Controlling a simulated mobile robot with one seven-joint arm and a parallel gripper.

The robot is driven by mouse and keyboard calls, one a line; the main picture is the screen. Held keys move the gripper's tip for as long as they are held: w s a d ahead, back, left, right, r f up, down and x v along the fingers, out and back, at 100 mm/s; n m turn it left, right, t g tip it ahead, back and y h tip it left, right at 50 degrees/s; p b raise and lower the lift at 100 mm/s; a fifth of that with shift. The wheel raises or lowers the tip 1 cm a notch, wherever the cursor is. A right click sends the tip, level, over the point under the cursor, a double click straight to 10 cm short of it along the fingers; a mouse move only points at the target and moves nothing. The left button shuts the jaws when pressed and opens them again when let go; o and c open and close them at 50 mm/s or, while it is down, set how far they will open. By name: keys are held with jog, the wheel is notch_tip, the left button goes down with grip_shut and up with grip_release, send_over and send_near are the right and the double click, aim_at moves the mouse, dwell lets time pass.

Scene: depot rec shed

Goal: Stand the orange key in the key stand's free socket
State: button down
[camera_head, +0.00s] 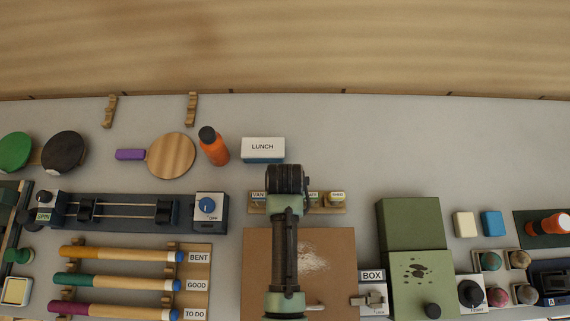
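The key stand (328,210) appears to be the narrow wooden strip with small labelled tags, one reading VAN and one SHED, at the middle of the bench. My gripper (287,180) is seen from above, over the left-middle part of this strip, and covers part of it. Its fingertips are hidden under its dark body, so I cannot see whether it is open or holds anything. I cannot make out the orange key or the free socket; they may be hidden under my gripper or arm.
A brown board (340,258) lies in front of the strip, partly under my arm. A LUNCH box (262,148) and orange bottle (215,150) stand behind to the left. A green case (410,224) and BOX unit (373,290) stand right. The bench's back right is clear.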

jog(key=shift+f, duration=0.5)
dwell(0.4)
jog(key=shift+c, duration=1)
grip_release()
jog(key=shift+r+p, duration=3.9)
jog(key=shift+r, duration=0.6)
